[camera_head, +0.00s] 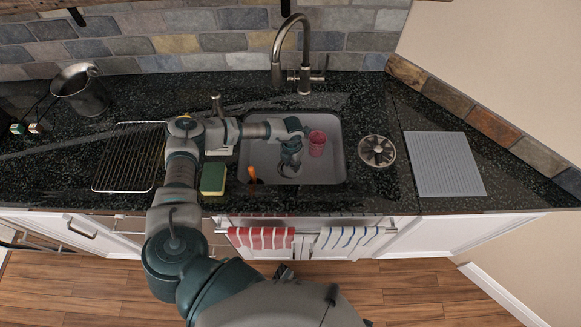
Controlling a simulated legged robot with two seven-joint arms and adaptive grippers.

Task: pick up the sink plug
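A round metal piece with a vaned, strainer-like centre, which looks like the sink plug (377,151), lies on the dark counter just right of the sink. My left arm reaches over the counter from the left. My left gripper (290,170) points down inside the sink (325,172), left of the pink cup and well left of the plug. Its fingers look apart, with nothing seen between them. I do not see my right gripper.
A pink cup (317,143) stands in the sink beside my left gripper. A faucet (304,76) rises behind. A green-yellow sponge (213,179) and orange-handled brush (252,174) sit left. A grey ribbed mat (444,164) lies right of the plug. A wire rack (128,158) lies far left.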

